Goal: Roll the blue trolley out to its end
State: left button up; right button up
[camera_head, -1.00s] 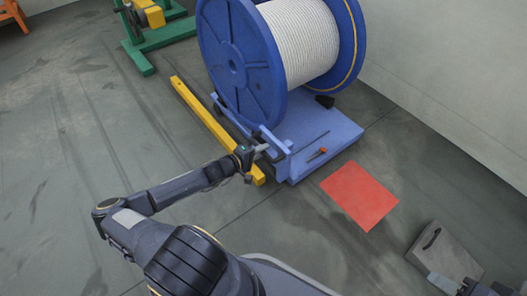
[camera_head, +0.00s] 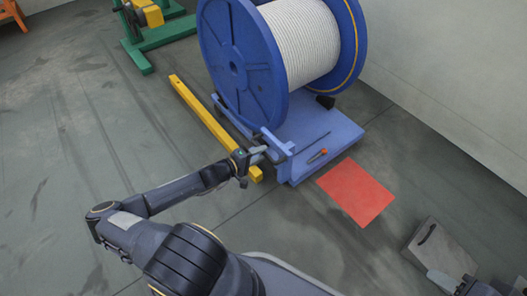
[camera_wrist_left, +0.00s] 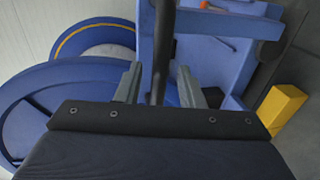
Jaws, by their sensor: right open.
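The blue trolley (camera_head: 330,140) stands on the floor with a large blue spool (camera_head: 232,65) of white rope on it. It also shows in the left wrist view (camera_wrist_left: 230,65). My left gripper (camera_head: 262,152) is at the upright handle at the trolley's near left corner. In the left wrist view, the dark handle bar (camera_wrist_left: 160,50) runs between the two fingers of my left gripper (camera_wrist_left: 160,85). Gaps seem to show beside the bar, so a firm grip cannot be told. My right gripper (camera_head: 466,286) is partly in view at the lower right edge, away from the trolley.
A red floor patch (camera_head: 356,192) lies just right of the trolley's near end. A yellow bar (camera_head: 205,118) lies along its left side; its end shows in the left wrist view (camera_wrist_left: 282,105). A grey slotted object (camera_head: 440,250) is at lower right. A green stand (camera_head: 160,40) is behind.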

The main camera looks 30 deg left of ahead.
pick_arm(q)
jog(key=p+v, duration=0.1)
jog(key=v, duration=0.4)
jog(key=shift+s+r, duration=0.1)
jog(key=shift+s, duration=0.2)
